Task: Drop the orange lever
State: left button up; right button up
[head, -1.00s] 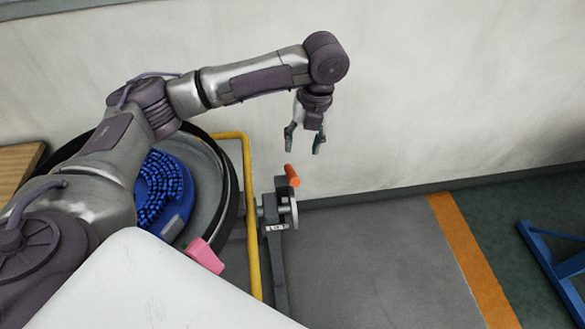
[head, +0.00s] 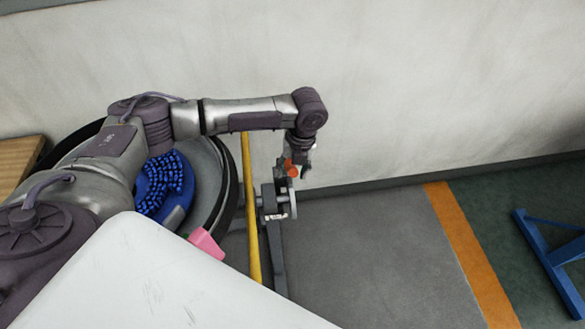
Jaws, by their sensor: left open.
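The orange lever (head: 291,168) shows as a short orange grip at the top of a dark and grey metal mechanism (head: 276,203) beside a yellow rail. My left gripper (head: 294,170) is open and pointing down, with its fingers at the lever's grip. The wrist and fingers hide part of the lever, and I cannot tell whether they touch it. My right gripper is not in view.
The yellow rail (head: 250,215) runs beside the round tank (head: 226,185), which holds a blue part with blue bristles (head: 160,185). A pink block (head: 206,243) is nearby. The white wall (head: 430,80) stands behind. Grey floor (head: 360,245) to the right is clear.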

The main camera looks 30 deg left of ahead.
pick_arm(q)
jog(key=shift+c, duration=1.4)
grip_shut()
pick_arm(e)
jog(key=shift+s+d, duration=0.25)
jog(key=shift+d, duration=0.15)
pick_arm(q)
jog(key=shift+s+d, duration=0.1)
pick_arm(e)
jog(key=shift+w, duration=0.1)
